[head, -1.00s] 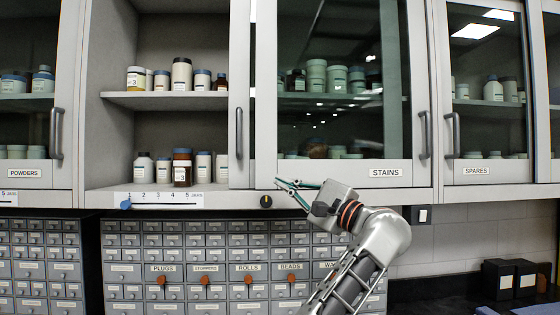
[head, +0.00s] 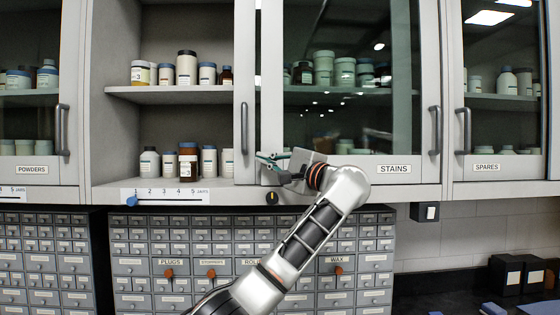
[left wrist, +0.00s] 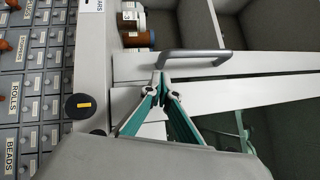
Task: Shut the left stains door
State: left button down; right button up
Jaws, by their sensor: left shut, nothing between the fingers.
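The stains cabinet's left half stands open, showing its shelves. The left stains door's frame (head: 244,60) stands at the right side of this opening, with its upright grey handle (head: 244,130). The door overlaps the right stains door (head: 392,169), whose frame bears the STAINS label. My left gripper (head: 266,164) is shut and empty, just right of the handle's lower end. In the left wrist view the closed fingertips (left wrist: 160,84) are by one end of the same handle (left wrist: 195,57). I cannot tell whether they touch it. My right gripper is not in view.
Jars stand on the open shelves (head: 170,92). A dark knob (head: 271,198) and a numbered scale with a blue pointer (head: 132,201) are on the ledge below. The powders cabinet (head: 35,168) is at left, spares (head: 486,167) at right, and small drawers (head: 140,262) below.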

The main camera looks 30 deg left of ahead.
aim_at(252, 157)
pick_arm(q)
jog(key=shift+s+a+r, duration=0.25)
jog(key=shift+s+a, duration=0.3)
jog(key=shift+a, duration=0.35)
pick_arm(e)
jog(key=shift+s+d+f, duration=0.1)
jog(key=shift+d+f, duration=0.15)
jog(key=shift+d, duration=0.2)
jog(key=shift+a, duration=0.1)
